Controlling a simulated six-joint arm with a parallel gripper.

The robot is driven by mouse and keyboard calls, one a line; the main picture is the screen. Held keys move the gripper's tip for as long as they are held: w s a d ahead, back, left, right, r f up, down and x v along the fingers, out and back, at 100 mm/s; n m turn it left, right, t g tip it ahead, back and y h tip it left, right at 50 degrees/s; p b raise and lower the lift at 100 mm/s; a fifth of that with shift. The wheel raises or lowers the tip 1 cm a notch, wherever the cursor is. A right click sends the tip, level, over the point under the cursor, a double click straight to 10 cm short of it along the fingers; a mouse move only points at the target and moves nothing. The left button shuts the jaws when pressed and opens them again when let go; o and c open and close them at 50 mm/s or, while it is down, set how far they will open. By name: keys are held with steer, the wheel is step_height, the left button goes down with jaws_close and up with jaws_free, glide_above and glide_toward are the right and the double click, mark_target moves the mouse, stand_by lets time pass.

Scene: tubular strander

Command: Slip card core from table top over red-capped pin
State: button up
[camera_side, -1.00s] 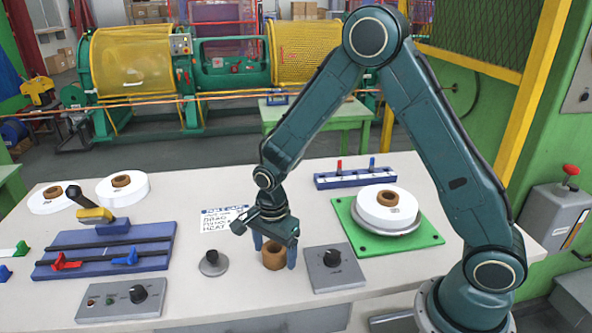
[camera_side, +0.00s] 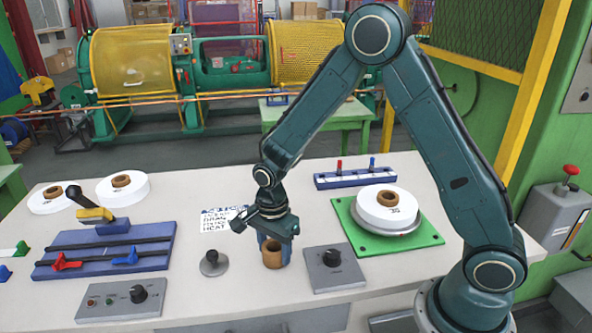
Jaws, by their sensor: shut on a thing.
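The card core (camera_side: 272,256) is a short brown tube, upright at the front middle of the table top. My gripper (camera_side: 274,246) points down over it and is shut on it, with a blue finger at either side. I cannot tell whether its lower end still touches the table. The red-capped pin (camera_side: 339,169) stands upright on a blue and white rack (camera_side: 328,182) at the back of the table, behind and right of my gripper. A blue-capped pin (camera_side: 372,164) stands to its right on the same rack.
A grey knob box (camera_side: 334,280) stands just right of the core, and a grey round-based post (camera_side: 213,263) just left. A green plate (camera_side: 424,233) with a white reel (camera_side: 388,207) lies to the right. A blue rail fixture (camera_side: 100,245) lies left. A printed sheet (camera_side: 215,219) lies behind.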

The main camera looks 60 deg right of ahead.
step_height(320, 180, up, 20)
steer(key=shift+f, duration=0.2)
stand_by(0.4)
steer(key=shift+w+d, duration=0.1)
steer(key=shift+d, duration=0.05)
stand_by(0.4)
glide_above(340, 161)
step_height(340, 161, down, 8)
steer(key=shift+d+r, duration=0.15)
steer(key=shift+f, duration=0.3)
steer(key=shift+f, duration=3.9)
